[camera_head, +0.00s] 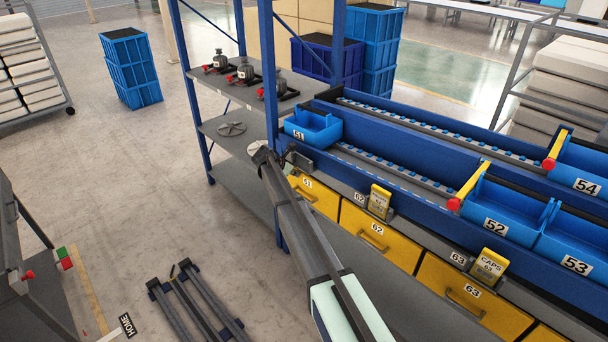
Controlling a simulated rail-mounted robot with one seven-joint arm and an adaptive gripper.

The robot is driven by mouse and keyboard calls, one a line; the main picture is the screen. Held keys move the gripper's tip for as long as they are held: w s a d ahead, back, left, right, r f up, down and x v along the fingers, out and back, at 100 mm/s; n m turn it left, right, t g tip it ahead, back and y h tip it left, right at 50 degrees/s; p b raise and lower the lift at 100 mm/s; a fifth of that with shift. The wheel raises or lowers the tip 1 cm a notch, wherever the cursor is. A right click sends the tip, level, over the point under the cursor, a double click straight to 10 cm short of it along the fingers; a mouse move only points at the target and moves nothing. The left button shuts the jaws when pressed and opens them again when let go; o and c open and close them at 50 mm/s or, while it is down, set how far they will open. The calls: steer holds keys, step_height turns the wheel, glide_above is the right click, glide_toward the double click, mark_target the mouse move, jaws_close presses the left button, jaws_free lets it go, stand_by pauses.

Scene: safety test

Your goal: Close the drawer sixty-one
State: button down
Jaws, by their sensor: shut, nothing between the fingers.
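Drawer sixty-one (321,199) is a yellow drawer with a white "61" label and a dark bar handle. It is the leftmost visible drawer in the row under the blue rack. Its front looks roughly in line with the drawer 62 front, but I cannot tell whether a small gap remains. My arm covers its left edge. My gripper (291,156) is small and dark in this view, at the far end of my arm, above the upper left corner of drawer sixty-one. It looks shut and empty. I cannot tell whether it touches the rack or drawer.
Yellow drawers 62 (376,238) and 63 (468,300) continue to the right. Above them are blue bins 51 (312,128), 52 (497,212) and a roller rack. Yellow tag holders (380,201) stick out above the drawers. A grey shelf (226,88) stands left.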

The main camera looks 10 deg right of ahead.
steer(key=shift+w+d+r, duration=0.1)
steer(key=shift+w+d, duration=0.1)
steer(key=shift+w, duration=0.05)
steer(key=shift+w, duration=0.1)
